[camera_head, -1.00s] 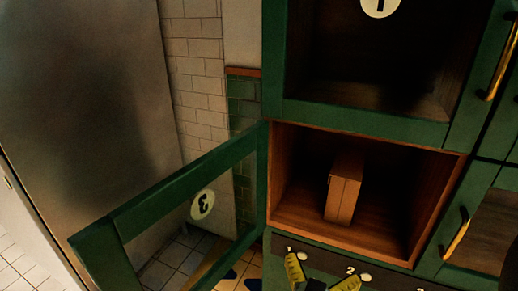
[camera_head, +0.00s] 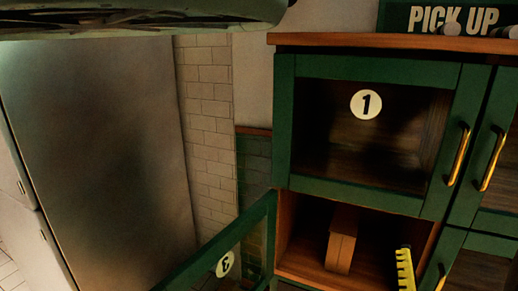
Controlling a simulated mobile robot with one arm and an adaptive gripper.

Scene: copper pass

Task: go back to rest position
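A yellow ridged finger of my gripper (camera_head: 405,270) shows at the bottom right, in front of the open lower compartment. Only this one finger is clearly visible, and the rest of the gripper is below the frame. I cannot tell whether it is open or shut. A brown box (camera_head: 341,246) stands upright inside the lower compartment, to the left of the finger in the picture.
The green cabinet door marked 3 (camera_head: 226,264) hangs open at the lower left. The door marked 1 (camera_head: 365,104) above is shut. A large metal cabinet (camera_head: 110,150) stands at the left. A "PICK UP" sign (camera_head: 455,17) stands on the cabinet top.

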